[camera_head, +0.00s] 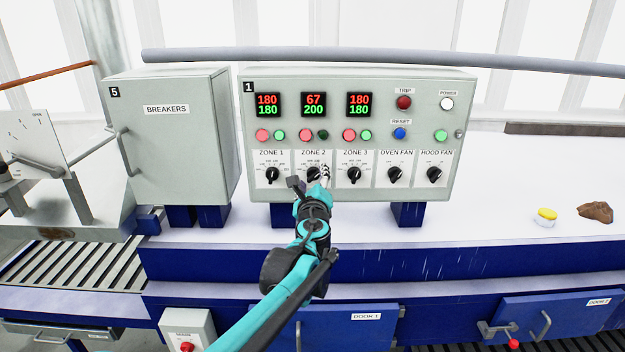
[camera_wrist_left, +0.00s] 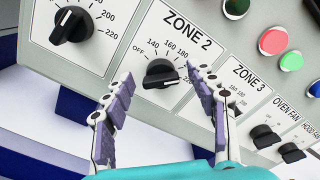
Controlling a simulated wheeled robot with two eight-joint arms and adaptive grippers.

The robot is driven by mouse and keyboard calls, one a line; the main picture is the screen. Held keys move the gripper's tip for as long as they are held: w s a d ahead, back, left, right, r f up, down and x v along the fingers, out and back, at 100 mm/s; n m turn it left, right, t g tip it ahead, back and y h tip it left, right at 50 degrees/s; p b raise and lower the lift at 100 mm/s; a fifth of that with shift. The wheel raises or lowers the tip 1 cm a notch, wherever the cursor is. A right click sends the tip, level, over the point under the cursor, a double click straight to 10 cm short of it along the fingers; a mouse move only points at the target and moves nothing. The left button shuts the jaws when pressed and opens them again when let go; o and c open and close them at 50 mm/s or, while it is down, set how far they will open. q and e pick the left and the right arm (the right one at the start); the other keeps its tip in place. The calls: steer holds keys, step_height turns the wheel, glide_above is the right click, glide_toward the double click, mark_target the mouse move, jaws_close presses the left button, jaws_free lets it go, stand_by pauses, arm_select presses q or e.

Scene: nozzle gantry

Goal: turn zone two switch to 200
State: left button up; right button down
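The zone two switch (camera_wrist_left: 160,74) is a black rotary knob on a white dial plate labelled ZONE 2, shown large in the left wrist view. In the head view the same switch (camera_head: 313,173) is partly covered by my gripper. The zone two display (camera_head: 313,104) reads 67 in red above 200 in green. My left gripper (camera_head: 324,172) is at the panel front, over the right side of that dial. In the left wrist view its two fingers are spread apart, with the knob visible between their tips; contact cannot be told. My right gripper is not in view.
Zone 1 (camera_head: 272,174) and Zone 3 (camera_head: 354,174) knobs flank the dial closely. Oven fan and hood fan knobs are farther right. Indicator lights sit above. The breakers box (camera_head: 180,140) stands left of the control panel (camera_head: 440,185). A yellow-lidded jar (camera_head: 546,216) is far right.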

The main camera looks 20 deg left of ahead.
arm_select(q)
steer(key=v, duration=1.2)
steer(key=s+a+f+n+g+b, duration=0.2)
steer(key=s+f+n+b, duration=0.2)
steer(key=f, duration=0.4)
steer(key=s+a+f+n+g+b, duration=0.25)
steer(key=s+f+n+b, duration=0.2)
steer(key=f, duration=0.35)
steer(key=s+a+f+n+g+b, duration=0.1)
steer(key=s+a+f+n+b, duration=0.25)
steer(key=f, duration=0.45)
steer(key=s+d+f+n+g+h+b, duration=0.1)
steer(key=s+f+n+b, duration=0.3)
steer(key=f, duration=0.4)
steer(key=s+d+f+n+g+h+b, duration=0.2)
steer(key=s+d+f+n+b, duration=0.2)
steer(key=f, duration=0.4)
steer(key=s+d+f+n+g+h+b, duration=0.2)
steer(key=s+d+f+n+b, duration=0.1)
steer(key=f, duration=0.5)
steer(key=shift+s+n+b, duration=0.4)
steer(key=shift+s+b, duration=0.2)
steer(key=shift+s, duration=0.5)
